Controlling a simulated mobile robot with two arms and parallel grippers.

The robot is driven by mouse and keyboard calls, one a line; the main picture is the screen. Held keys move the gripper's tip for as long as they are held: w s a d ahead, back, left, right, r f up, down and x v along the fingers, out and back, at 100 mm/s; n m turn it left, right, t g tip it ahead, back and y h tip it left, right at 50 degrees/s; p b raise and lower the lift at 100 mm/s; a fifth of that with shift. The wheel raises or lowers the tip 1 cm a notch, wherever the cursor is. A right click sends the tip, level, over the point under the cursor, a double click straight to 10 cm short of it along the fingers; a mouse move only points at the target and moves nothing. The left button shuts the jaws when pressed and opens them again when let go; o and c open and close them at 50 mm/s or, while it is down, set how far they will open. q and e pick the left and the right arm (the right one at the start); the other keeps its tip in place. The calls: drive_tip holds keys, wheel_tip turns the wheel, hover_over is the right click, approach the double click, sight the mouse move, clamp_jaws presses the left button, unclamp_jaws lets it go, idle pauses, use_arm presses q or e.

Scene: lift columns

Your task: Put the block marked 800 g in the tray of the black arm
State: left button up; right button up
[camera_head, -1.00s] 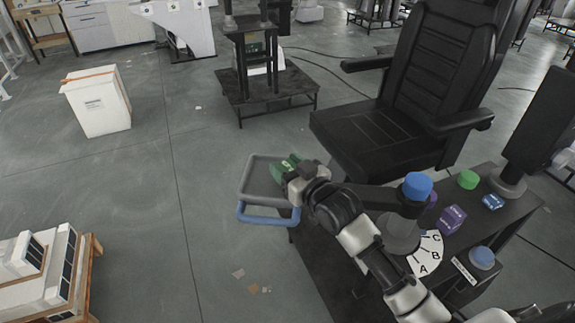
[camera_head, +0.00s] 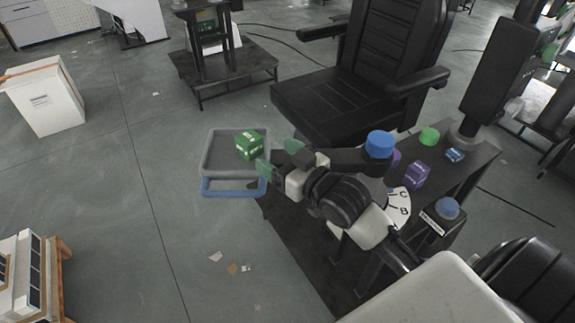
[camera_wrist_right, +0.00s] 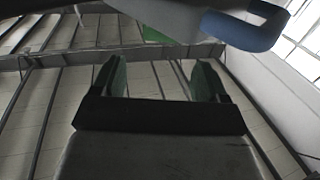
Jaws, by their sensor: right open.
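A green block (camera_head: 249,144) with white markings, too small to read, sits in the grey tray (camera_head: 208,158). The tray has a blue handle (camera_head: 232,188) and is at the end of the black arm (camera_head: 350,161). My right gripper (camera_head: 277,160) is open and empty, just right of the block at the tray's right edge, with green fingertips. In the right wrist view its fingers (camera_wrist_right: 153,80) are apart with nothing between them. The blue handle also shows there (camera_wrist_right: 245,30), and a bit of green is at the top. My left gripper is out of view.
On the dark table (camera_head: 462,165) to the right are purple blocks (camera_head: 414,175), a small blue block (camera_head: 455,155), a green knob (camera_head: 429,136) and a lettered dial (camera_head: 400,203). A blue knob (camera_head: 380,144) tops the black arm. A black chair (camera_head: 335,100) stands behind.

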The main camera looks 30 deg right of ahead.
drive_tip(key=shift+v, duration=1.3)
drive_tip(key=shift+f, duration=0.15)
